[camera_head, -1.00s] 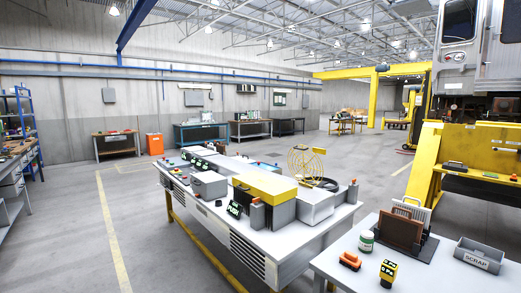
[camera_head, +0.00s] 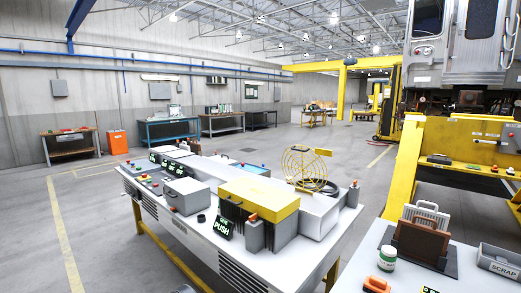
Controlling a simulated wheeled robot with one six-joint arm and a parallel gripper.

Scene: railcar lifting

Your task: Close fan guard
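The fan guard (camera_head: 301,168) is a round yellow wire grille with a small yellow tab (camera_head: 323,152) on its right side. It stands raised at the far right part of the white workbench (camera_head: 190,228), in the middle of the camera view. A dark ring (camera_head: 327,188) lies low beside the guard. What lies behind the guard's base is partly hidden by a grey-white box (camera_head: 318,215). My gripper is not in view.
A yellow-lidded box (camera_head: 258,197), a black PUSH display (camera_head: 222,227) and a grey box (camera_head: 187,195) stand on the workbench. A nearer table at lower right holds a SCRAP bin (camera_head: 498,262) and a white jar (camera_head: 387,257). Floor (camera_head: 110,235) on the left is clear.

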